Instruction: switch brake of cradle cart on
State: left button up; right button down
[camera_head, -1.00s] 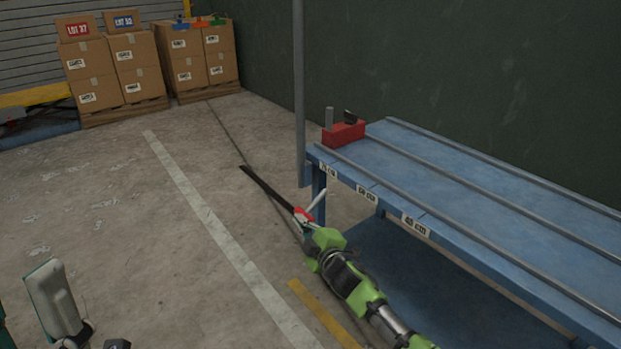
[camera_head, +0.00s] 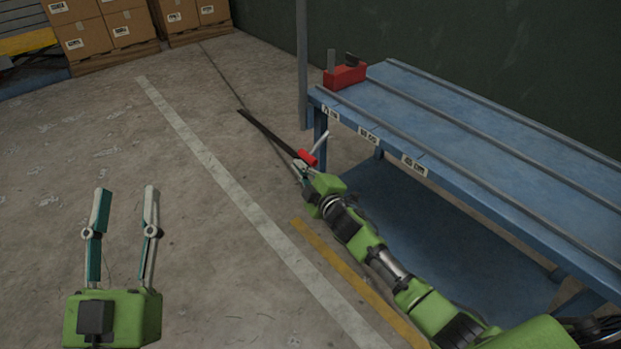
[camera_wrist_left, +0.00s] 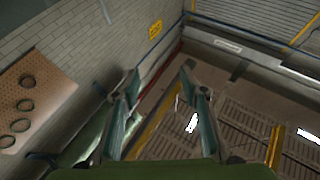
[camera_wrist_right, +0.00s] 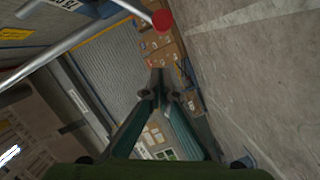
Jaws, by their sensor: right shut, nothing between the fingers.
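The blue cart (camera_head: 470,130), with grey rails along its top, stands at the right. A pale lever (camera_head: 320,141) with a red end (camera_head: 307,157) sticks out near its front left leg. The lever's red end also shows in the right wrist view (camera_wrist_right: 162,20), on a grey bar. My right gripper (camera_head: 299,168) is right by the red end, its fingers shut and empty; the right wrist view shows the knob just beyond the fingertips (camera_wrist_right: 160,78). Whether they touch, I cannot tell. My left gripper (camera_head: 127,190) is open and empty over the floor at the left.
A red block (camera_head: 345,76) sits on the cart's far left corner, by a grey post (camera_head: 302,60). A dark strip (camera_head: 265,132) lies along the floor toward the lever. Boxes on pallets (camera_head: 105,30) stand far back left.

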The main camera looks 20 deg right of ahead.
pick_arm(q)
notch_tip(320, 180, down, 12)
jog(key=w+a+g+y+p, duration=0.1)
jog(key=g+y+p, duration=0.1)
jog(key=g, duration=0.4)
jog(key=shift+w, duration=0.35)
pick_arm(e)
jog(key=s+r, duration=0.1)
jog(key=s, duration=0.6)
jog(key=shift+d, duration=0.4)
pick_arm(q)
jog(key=shift+a, duration=0.1)
pick_arm(e)
jog(key=shift+s, duration=0.15)
